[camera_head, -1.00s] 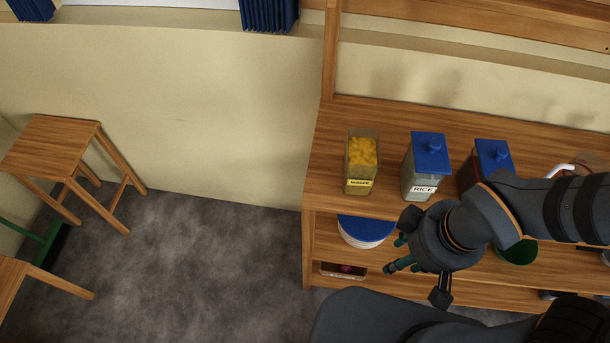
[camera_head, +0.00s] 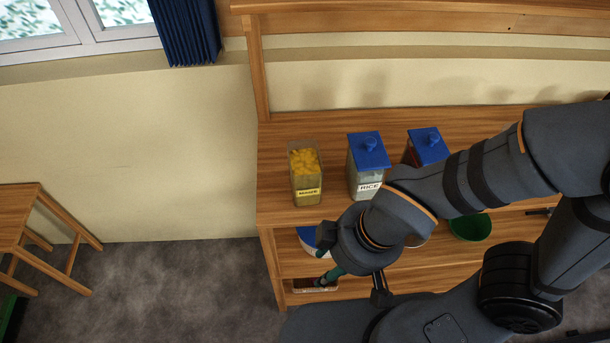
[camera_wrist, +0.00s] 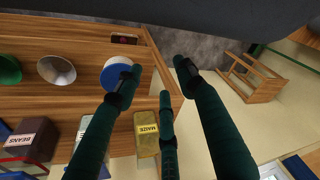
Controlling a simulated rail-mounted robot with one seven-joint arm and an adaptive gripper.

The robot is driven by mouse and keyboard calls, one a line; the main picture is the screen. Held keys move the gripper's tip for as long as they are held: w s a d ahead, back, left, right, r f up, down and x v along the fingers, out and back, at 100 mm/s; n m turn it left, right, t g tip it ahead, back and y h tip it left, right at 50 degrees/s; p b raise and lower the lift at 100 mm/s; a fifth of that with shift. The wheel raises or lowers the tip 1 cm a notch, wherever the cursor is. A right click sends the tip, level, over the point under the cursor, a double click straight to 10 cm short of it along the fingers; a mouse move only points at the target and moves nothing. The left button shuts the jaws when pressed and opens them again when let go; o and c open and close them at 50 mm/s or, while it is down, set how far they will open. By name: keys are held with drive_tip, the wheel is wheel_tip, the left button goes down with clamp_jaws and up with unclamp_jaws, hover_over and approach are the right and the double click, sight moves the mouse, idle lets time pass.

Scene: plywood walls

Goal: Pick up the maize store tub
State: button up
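The maize tub (camera_head: 306,182) is a clear, open-topped tub with yellow contents and a MAIZE label. It stands upright at the left end of the shelf unit's top board. In the wrist view the maize tub (camera_wrist: 146,144) is at lower centre, partly behind a finger. My gripper (camera_head: 334,272) is lower in the head view than the tub, in front of the shelf unit and apart from the tub. In the wrist view my gripper (camera_wrist: 159,75) has its three dark green fingers spread, with nothing between them.
The rice tub (camera_head: 362,170), with a blue lid, stands right of the maize tub; another blue-lidded tub (camera_head: 426,146), labelled BEANS in the wrist view, stands beyond it. A green bowl (camera_head: 470,227) and a blue-and-white bowl (camera_head: 308,238) sit lower. A wooden stool (camera_head: 20,210) stands left over open floor.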

drive_tip(key=o, duration=0.3)
idle(0.4)
drive_tip(key=o, duration=1.2)
drive_tip(key=shift+c, duration=0.2)
drive_tip(key=shift+o, duration=0.5)
